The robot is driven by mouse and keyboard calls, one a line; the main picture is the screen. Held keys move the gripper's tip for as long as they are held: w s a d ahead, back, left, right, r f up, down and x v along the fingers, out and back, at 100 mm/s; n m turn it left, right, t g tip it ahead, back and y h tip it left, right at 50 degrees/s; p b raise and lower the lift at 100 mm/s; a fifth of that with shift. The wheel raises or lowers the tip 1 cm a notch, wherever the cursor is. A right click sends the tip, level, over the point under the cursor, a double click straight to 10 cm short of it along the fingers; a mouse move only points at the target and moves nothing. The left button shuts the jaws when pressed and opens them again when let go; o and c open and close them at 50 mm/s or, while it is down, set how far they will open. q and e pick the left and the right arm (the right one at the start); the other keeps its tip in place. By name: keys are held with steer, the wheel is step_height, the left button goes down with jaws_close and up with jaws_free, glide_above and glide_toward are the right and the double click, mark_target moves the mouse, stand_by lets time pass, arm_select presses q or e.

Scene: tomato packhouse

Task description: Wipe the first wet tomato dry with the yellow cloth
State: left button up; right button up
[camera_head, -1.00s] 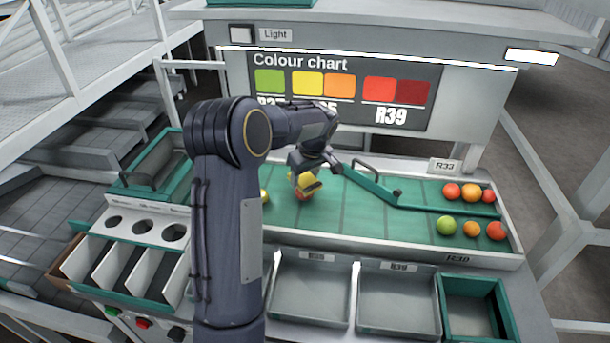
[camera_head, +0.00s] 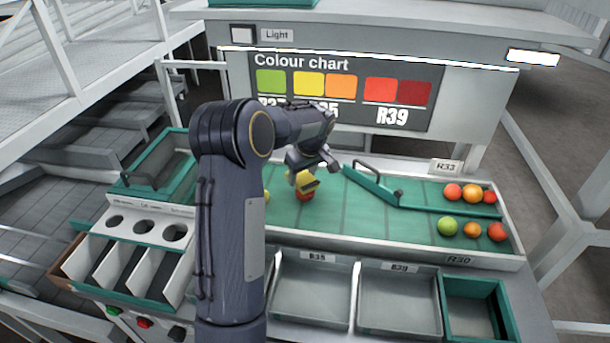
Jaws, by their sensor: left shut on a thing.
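My left gripper (camera_head: 305,168) is above the green belt (camera_head: 345,215), left of its middle, shut on the yellow cloth (camera_head: 304,181). The cloth hangs below the fingers, just over a red tomato (camera_head: 305,195) on the belt. The cloth covers part of that tomato, and I cannot tell if they touch. I cannot make out whether the tomato is wet. A small yellow tomato (camera_head: 267,196) shows beside my left arm, mostly hidden by it. My right gripper is not in view.
Several tomatoes, including a green one (camera_head: 447,226), lie at the belt's right end. A green diverter bar (camera_head: 372,186) stands behind. Grey trays (camera_head: 398,300) and a green crate (camera_head: 472,312) line the front. A white sorter with holes (camera_head: 145,228) stands left.

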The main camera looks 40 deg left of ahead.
mark_target(310, 184)
arm_select(q)
steer(key=shift+w+a, duration=0.1)
steer(key=shift+a, duration=0.2)
steer(key=shift+d+f, duration=0.1)
steer(key=shift+d, duration=0.3)
steer(key=shift+s+d+b, duration=0.35)
steer(key=shift+d+b, duration=0.15)
steer(key=shift+d, duration=0.4)
steer(key=shift+s+d+b, duration=0.3)
steer(key=shift+d+b, duration=0.15)
steer(key=shift+d, duration=0.4)
steer(key=shift+a, duration=0.1)
steer(key=shift+w+a+p, duration=0.2)
steer(key=shift+a, duration=0.5)
steer(key=shift+w+a+p, duration=0.25)
steer(key=shift+a, duration=0.4)
steer(key=shift+w+a+p, duration=0.2)
steer(key=shift+a, duration=0.5)
steer(key=shift+s+d+b, duration=0.2)
steer(key=shift+d+b, duration=0.1)
steer(key=shift+d, duration=0.4)
steer(key=shift+s+d+b, duration=0.25)
steer(key=shift+d+b, duration=0.05)
steer(key=shift+d, duration=0.45)
steer(key=shift+s+d+b, duration=0.2)
steer(key=shift+d+b, duration=0.1)
steer(key=shift+d, duration=0.4)
